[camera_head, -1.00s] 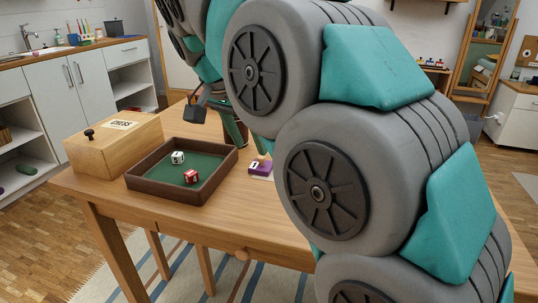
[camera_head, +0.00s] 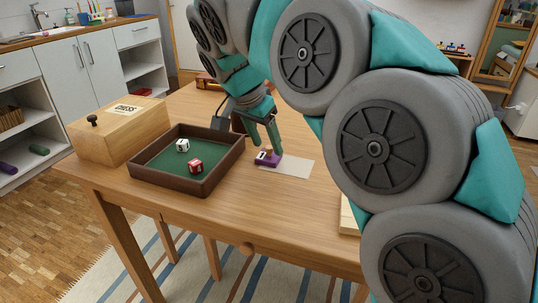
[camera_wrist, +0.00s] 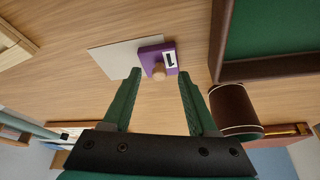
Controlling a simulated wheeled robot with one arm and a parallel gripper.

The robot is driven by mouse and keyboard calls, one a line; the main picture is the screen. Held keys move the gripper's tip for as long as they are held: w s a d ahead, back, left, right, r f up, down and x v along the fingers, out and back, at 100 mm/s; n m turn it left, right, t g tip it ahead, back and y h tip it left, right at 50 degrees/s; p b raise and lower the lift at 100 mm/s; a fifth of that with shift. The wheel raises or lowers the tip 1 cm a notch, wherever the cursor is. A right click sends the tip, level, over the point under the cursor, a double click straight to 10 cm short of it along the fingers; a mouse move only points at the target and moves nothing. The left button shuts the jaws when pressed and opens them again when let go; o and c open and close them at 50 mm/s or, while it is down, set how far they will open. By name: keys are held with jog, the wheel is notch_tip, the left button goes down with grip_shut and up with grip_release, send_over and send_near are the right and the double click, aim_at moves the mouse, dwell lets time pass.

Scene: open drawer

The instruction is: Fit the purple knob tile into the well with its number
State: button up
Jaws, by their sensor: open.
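The purple knob tile (camera_head: 265,160) lies on the table, partly over a pale card; it carries a white label with a dark mark that looks like a 1. In the wrist view the tile (camera_wrist: 152,51) shows its round wooden knob (camera_wrist: 159,73) between the fingertips. My gripper (camera_wrist: 160,73) is open, with one green finger on each side of the knob and no clear contact. In the head view my gripper (camera_head: 264,148) is at the tile. No numbered well can be made out; a pale wooden piece (camera_head: 348,217) is mostly hidden behind my arm.
A brown tray (camera_head: 170,193) with green lining holds two dice, left of the tile. A brown cup (camera_wrist: 234,106) stands close to my right finger in the wrist view. The pale card (camera_head: 293,168) lies flat.

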jog(key=shift+w+d+f, duration=0.15)
jog(key=shift+f, duration=0.4)
jog(key=shift+c, duration=0.4)
grip_shut()
